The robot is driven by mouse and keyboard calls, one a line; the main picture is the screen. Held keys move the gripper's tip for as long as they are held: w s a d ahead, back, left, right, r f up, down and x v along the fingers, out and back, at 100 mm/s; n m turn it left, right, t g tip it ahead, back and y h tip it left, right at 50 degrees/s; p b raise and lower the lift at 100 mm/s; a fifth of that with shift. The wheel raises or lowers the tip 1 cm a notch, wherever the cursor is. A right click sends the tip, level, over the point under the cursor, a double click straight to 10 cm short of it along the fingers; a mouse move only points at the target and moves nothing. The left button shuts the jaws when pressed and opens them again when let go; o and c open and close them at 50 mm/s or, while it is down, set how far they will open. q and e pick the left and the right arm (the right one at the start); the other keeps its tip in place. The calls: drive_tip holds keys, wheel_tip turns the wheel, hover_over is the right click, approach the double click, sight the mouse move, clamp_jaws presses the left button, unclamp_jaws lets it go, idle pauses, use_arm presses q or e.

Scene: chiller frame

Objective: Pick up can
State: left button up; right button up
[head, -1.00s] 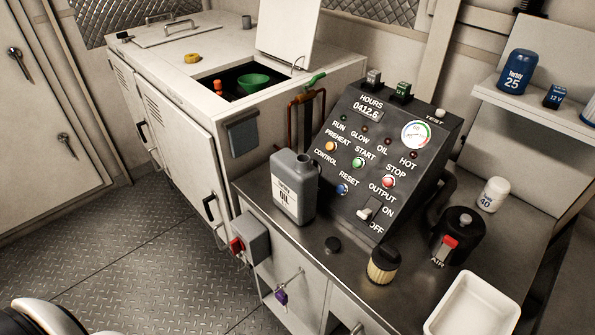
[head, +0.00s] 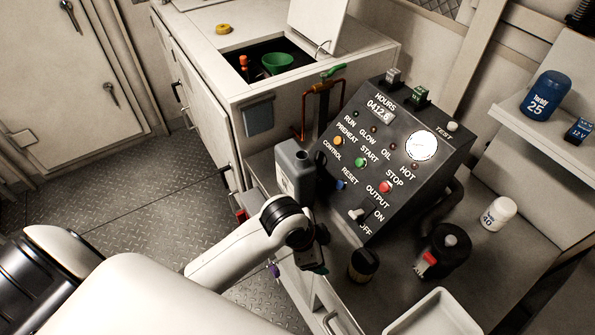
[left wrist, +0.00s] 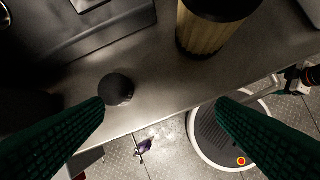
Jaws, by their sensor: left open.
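The grey oil can (head: 291,172) with a pale label stands upright on the metal counter (head: 262,172), left of the black control panel (head: 385,165). Its lower part is hidden behind my left arm in the head view. My left gripper (head: 316,262) is in front of the can, near the counter's front edge, and is mostly hidden by the wrist. In the left wrist view its two dark green fingers (left wrist: 160,106) are spread wide with nothing between them. I cannot make out the can in that view. My right gripper is not in view.
A small black cap (left wrist: 116,89) lies on the counter near the left finger. A yellowish filter with a black top (left wrist: 213,28) stands beside it. A black canister (head: 446,248), a white bottle (head: 497,213) and a white tray (head: 438,314) are further right.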

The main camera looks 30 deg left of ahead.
use_arm(q)
drive_tip(key=w+r+m, duration=0.4)
drive_tip(key=m, duration=0.1)
wheel_tip(320, 180, up, 15)
drive_tip(key=m+g+y, duration=0.2)
drive_tip(key=m+y, duration=0.2)
drive_tip(key=m, duration=0.5)
hover_over(295, 159)
drive_tip(key=shift+w+r+p, duration=0.15)
drive_tip(key=shift+w+p, duration=0.25)
drive_tip(key=shift+p, duration=0.05)
drive_tip(key=shift+g, duration=0.3)
drive_tip(key=f, duration=0.2)
drive_tip(key=f+p, duration=0.1)
drive_tip(key=f, duration=0.1)
drive_tip(key=f+p, duration=0.1)
drive_tip(key=f, duration=0.1)
drive_tip(key=shift+w+a+f, duration=0.2)
drive_tip(key=shift+w+a, duration=0.05)
drive_tip(key=shift+a, duration=0.1)
wheel_tip(295, 159, down, 4)
drive_tip(key=shift+s+d+f+p, duration=0.1)
drive_tip(key=shift+p, duration=0.9)
drive_tip(key=shift+f, duration=0.6)
drive_tip(key=c, duration=1.7)
drive_tip(key=shift+r, duration=0.1)
clamp_jaws()
drive_tip(key=shift+r, duration=0.1)
